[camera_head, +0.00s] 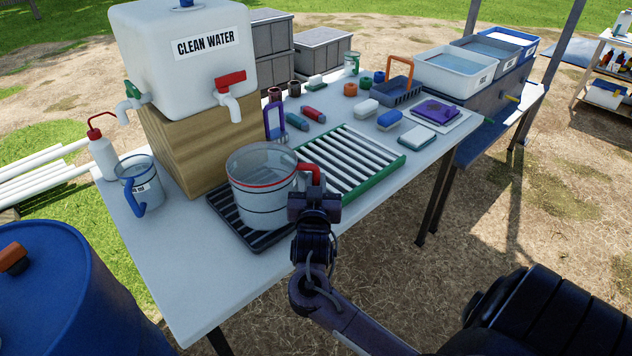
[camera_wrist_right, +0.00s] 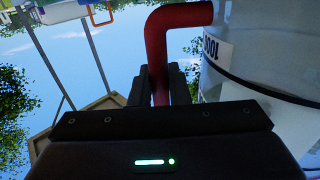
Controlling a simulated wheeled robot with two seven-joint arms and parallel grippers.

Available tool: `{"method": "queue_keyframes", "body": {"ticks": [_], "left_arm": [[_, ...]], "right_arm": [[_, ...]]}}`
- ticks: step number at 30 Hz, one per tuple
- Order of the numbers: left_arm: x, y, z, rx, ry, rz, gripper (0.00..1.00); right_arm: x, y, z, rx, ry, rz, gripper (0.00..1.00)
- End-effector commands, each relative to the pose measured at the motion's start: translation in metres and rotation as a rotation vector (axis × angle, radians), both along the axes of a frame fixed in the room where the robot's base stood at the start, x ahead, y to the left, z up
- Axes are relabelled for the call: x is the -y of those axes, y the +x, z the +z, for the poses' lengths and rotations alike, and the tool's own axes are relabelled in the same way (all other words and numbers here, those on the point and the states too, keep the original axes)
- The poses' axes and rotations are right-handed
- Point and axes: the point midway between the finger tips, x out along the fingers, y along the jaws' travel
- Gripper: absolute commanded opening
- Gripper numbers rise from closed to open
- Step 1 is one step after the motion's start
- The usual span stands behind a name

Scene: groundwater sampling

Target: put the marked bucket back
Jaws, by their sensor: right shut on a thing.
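The marked bucket (camera_head: 262,190) is a clear round vessel with a red line near its rim and a red handle (camera_head: 311,172). It stands upright at the dark ribbed tray (camera_head: 221,207) on the table; whether it touches the tray is hard to tell. My right gripper (camera_head: 313,190) is shut on the red handle, on the bucket's right side. In the right wrist view the red handle (camera_wrist_right: 157,70) passes between the fingers, and the bucket's wall (camera_wrist_right: 245,45) shows a partly cut-off label. My left gripper is not in view.
A clean water tank (camera_head: 185,60) with taps stands on a wooden block (camera_head: 190,150) behind the bucket. A jug with a blue handle (camera_head: 143,184) is at left. A green-edged rack (camera_head: 395,165) lies at right. A blue barrel (camera_head: 75,290) stands front left.

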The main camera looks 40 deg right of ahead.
Motion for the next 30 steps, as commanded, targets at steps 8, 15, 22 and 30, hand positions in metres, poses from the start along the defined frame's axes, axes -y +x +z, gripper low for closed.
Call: {"method": "queue_keyframes", "body": {"ticks": [8, 15, 22, 30], "left_arm": [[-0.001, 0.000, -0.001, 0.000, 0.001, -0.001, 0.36], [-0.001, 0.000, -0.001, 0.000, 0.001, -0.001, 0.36], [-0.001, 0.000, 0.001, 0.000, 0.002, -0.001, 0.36], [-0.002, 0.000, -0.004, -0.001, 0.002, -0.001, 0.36]], "right_arm": [[0.000, 0.000, -0.002, -0.001, 0.001, 0.000, 0.18], [0.000, 0.000, -0.002, 0.000, 0.000, 0.000, 0.38], [0.000, 0.000, 0.001, 0.000, 0.000, 0.000, 0.38], [-0.029, -0.032, -0.002, -0.003, 0.006, 0.002, 0.38]]}}
